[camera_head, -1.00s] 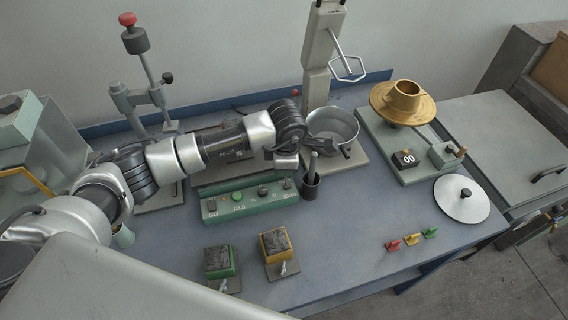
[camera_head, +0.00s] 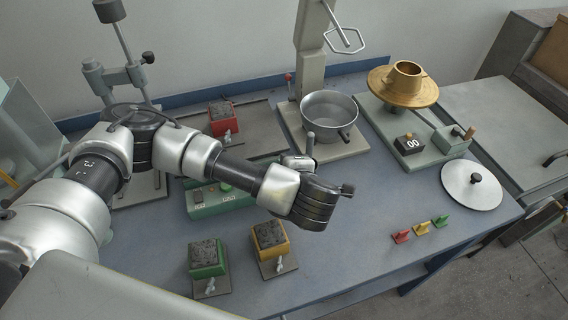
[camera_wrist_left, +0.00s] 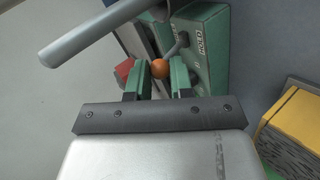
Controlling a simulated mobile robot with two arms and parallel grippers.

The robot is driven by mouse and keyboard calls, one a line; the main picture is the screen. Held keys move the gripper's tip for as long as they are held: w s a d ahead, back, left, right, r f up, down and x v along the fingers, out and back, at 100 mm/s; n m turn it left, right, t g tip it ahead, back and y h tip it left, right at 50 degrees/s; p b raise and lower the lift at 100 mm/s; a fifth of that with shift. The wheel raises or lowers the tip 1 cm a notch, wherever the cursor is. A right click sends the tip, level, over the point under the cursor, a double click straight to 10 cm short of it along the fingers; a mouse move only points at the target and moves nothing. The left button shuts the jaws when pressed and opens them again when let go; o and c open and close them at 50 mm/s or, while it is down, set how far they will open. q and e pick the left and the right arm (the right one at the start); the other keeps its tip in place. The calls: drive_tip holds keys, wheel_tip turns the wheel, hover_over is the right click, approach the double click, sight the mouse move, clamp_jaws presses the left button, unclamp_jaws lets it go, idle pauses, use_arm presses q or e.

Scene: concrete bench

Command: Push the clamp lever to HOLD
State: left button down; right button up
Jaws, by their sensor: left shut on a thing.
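In the left wrist view the clamp lever shows as a short grey arm with an orange ball knob (camera_wrist_left: 160,69). It comes out of the green control box (camera_wrist_left: 208,60), beside a white printed label that seems to include HOLD, turned sideways. My left gripper (camera_wrist_left: 161,75) has its two green fingers on either side of the knob and is shut on it. In the head view the green box (camera_head: 215,203) is partly covered by my left arm. The lever and my left fingertips are hidden there. My right gripper is in neither view.
A yellow block (camera_head: 269,235) and a green block (camera_head: 208,258) stand in front of the box. A red block (camera_head: 223,119) and a metal pot (camera_head: 329,115) stand behind. A grey rod (camera_wrist_left: 105,28) crosses the left wrist view near the fingers. The bench's front middle is clear.

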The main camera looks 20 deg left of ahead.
use_arm(q)
drive_tip(key=t+y+p, duration=0.1)
drive_tip(key=p, duration=0.2)
drive_tip(key=s+d+t+p, duration=0.1)
drive_tip(key=p, duration=0.1)
drive_tip(key=shift+f+t+y+p, duration=0.3)
drive_tip(key=shift+y+p, duration=0.1)
drive_tip(key=shift+s+f, duration=0.15)
drive_tip(key=shift+f, duration=0.2)
drive_tip(key=c, duration=1)
unclamp_jaws()
drive_tip(key=shift+s+p, duration=0.1)
drive_tip(key=shift+p, duration=0.2)
